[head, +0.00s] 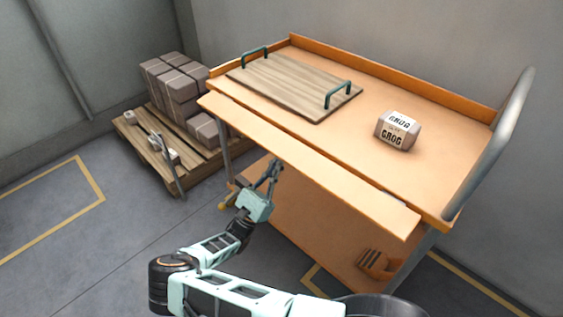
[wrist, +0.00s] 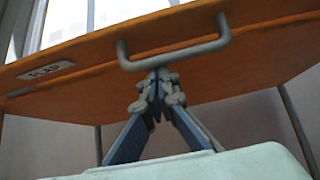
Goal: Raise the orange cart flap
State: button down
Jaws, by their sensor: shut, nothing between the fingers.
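The orange cart flap (head: 310,165) sticks out along the near side of the cart top, seemingly close to level. My gripper (head: 277,164) is shut and empty, pointing up beside the flap's outer edge in the head view. In the wrist view the closed fingertips (wrist: 158,76) are just below the handle, near the flap. I cannot tell whether they touch it.
On the cart top (head: 440,165) lie a wooden board (head: 290,85) with two green handles and a GROG box (head: 397,131). A grey push bar (head: 495,145) rises at the right. A pallet (head: 150,155) with boxes stands at the left. The floor at the left front is open.

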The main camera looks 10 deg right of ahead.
jog(key=shift+a, duration=0.1)
dwell(0.3)
jog(key=shift+s+a+r+g+y+p, duration=0.1)
jog(key=shift+s+r+g+y+p, duration=0.05)
jog(key=shift+g+y+p, duration=0.3)
